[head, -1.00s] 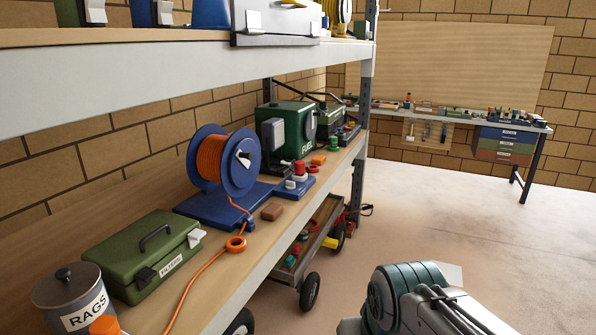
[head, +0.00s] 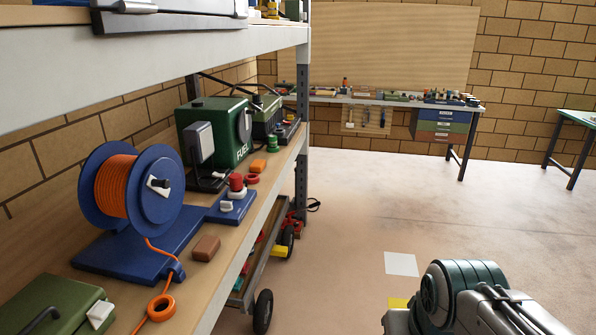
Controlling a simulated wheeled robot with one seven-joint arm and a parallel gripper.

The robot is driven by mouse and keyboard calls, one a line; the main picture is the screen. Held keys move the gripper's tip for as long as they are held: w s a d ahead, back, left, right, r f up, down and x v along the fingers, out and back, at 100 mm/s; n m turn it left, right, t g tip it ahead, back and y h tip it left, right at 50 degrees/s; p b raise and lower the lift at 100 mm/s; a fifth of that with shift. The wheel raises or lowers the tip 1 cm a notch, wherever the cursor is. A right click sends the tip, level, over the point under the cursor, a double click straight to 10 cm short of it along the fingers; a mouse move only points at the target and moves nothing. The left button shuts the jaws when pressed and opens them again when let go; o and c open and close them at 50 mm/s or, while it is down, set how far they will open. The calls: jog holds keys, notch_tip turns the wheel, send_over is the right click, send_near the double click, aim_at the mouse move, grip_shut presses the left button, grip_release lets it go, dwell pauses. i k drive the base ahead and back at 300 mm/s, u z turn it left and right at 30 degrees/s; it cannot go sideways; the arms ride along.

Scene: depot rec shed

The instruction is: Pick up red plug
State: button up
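A red cylindrical piece (head: 236,181), likely the red plug, stands upright on a white part of a small blue base (head: 232,207). The base is on the wooden shelf, to the right of the orange cable reel (head: 117,187). A red ring-shaped piece (head: 252,179) lies just behind it. My arm shows at the bottom right, over the floor and well apart from the shelf. My gripper's fingers are out of view.
A wheeled cart (head: 262,275) is below.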

aim_at(236, 183)
jog(key=z, duration=0.3)
jog(key=i, duration=1.55)
jog(key=u, duration=0.55)
jog(key=i, duration=0.9)
jog(key=u, duration=1.45)
jog(key=i, duration=0.5)
jog(key=u, duration=0.45)
